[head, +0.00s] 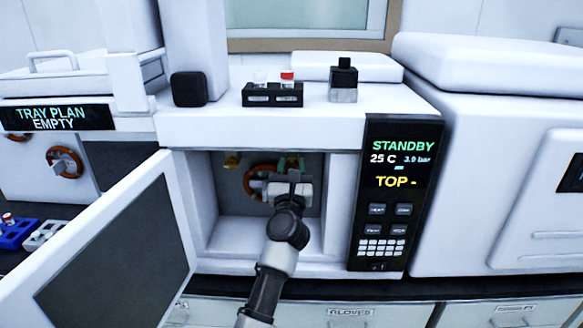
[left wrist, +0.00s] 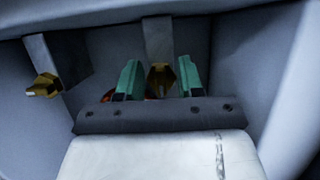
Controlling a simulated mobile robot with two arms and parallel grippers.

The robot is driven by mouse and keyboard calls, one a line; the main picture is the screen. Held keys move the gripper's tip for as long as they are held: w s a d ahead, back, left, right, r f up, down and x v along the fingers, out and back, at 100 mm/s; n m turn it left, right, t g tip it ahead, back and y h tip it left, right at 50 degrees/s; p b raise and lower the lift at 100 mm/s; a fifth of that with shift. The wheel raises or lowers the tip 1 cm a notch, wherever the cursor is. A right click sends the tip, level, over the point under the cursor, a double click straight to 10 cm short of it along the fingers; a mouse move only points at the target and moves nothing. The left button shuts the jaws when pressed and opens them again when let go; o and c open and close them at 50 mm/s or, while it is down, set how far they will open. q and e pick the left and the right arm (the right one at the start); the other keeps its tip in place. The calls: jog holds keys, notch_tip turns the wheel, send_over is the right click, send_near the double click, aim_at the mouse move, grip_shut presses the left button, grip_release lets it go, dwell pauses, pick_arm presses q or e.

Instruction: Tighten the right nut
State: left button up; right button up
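The right nut (left wrist: 162,79) is a gold hex fitting under a grey bracket inside the open oven compartment. In the left wrist view it sits between the green fingers of my left gripper (left wrist: 160,80), with a visible gap on each side. My left gripper also shows in the head view (head: 291,164), reaching into the compartment and hiding the right nut there. The left nut (left wrist: 45,85) is gold, under its own bracket, and shows in the head view (head: 232,161). A copper-coloured coil (head: 262,182) is partly hidden behind my gripper. My right gripper is not in view.
The oven door (head: 115,255) stands open at the left. A panel (head: 391,190) at the right reads STANDBY, 25 C and TOP -. A black vial rack (head: 272,95) stands on top. The compartment walls are close around my gripper.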

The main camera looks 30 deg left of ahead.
pick_arm(q)
jog(key=c, duration=0.5)
jog(key=shift+m+p, duration=0.5)
jog(key=shift+p, duration=0.1)
jog(key=shift+c, duration=0.2)
jog(key=m+h+p, duration=0.3)
jog(key=m+p, duration=0.3)
jog(key=m+h+p, duration=0.2)
jog(key=m+p, duration=0.4)
jog(key=m, duration=0.1)
jog(key=m+h+p, duration=0.3)
jog(key=m+p, duration=0.3)
jog(key=shift+w+d+g+h+p, duration=0.1)
jog(key=shift+d+g+h+p, duration=0.2)
jog(key=shift+g+p, duration=0.1)
jog(key=shift+f+m+g+p, duration=0.35)
jog(key=shift+m+g+p, duration=0.05)
jog(key=shift+m+p, duration=0.8)
jog(key=o, duration=0.5)
jog(key=shift+o, duration=0.2)
